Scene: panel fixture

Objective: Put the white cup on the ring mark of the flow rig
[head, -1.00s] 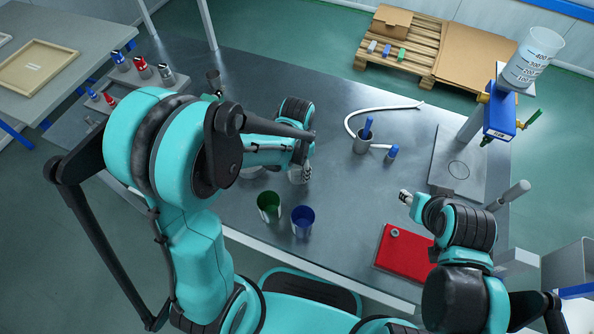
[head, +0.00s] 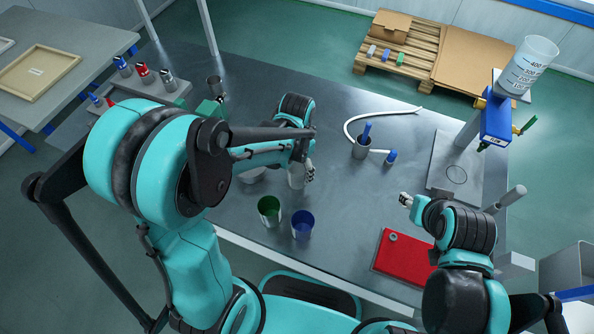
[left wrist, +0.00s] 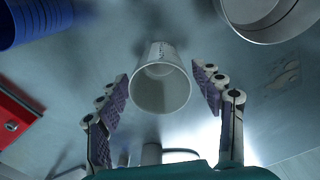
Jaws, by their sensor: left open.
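The white cup (head: 296,179) stands on the table in the head view, partly hidden by my left gripper (head: 307,172). In the left wrist view the white cup (left wrist: 160,92) shows its open mouth between the two purple-padded fingers of my left gripper (left wrist: 163,78). The fingers are spread, with a gap on each side of the cup. The flow rig (head: 496,122) stands at the right, with a dark ring mark (head: 457,175) on its grey base plate. The ring mark is bare. My right gripper (head: 405,199) is left of the plate; its finger opening is unclear.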

